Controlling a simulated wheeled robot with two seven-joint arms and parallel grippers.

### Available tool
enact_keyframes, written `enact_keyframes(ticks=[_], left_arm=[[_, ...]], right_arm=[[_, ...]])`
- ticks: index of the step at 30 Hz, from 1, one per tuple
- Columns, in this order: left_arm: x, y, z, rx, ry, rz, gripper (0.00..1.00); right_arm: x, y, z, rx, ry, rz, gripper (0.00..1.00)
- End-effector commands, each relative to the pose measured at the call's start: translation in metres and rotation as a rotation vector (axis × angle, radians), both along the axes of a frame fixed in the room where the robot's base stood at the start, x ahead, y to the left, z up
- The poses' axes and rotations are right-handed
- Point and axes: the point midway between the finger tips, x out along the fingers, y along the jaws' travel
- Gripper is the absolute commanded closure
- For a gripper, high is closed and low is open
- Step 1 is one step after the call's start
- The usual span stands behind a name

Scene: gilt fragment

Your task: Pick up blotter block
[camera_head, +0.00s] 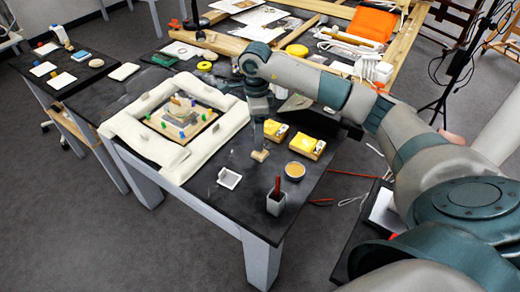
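A small tan block (260,155), which looks like the blotter block, is on the dark tabletop right of the white padded frame. My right arm reaches in from the right, and its gripper (259,146) points down directly over the block. The fingertips are at or very close to the top of the block. They are too small here to show whether they are open or shut on it. The block appears to rest on the table. My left gripper is not in view.
The white padded frame (131,127) surrounds a board with small coloured pieces. A small white tray (229,178), a cup with red-handled tools (275,202), a round dish (295,170) and two yellow boxes (306,146) stand close by. The dark table (205,190) has bare room near its front edge.

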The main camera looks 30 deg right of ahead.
Motion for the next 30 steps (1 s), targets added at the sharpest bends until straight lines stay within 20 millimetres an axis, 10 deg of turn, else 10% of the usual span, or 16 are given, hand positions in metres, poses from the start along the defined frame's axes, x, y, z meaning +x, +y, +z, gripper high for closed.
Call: enact_keyframes(ticks=[30], left_arm=[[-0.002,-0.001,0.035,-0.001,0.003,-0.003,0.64]], right_arm=[[-0.011,-0.005,-0.051,0.000,0.003,-0.001,0.32]])
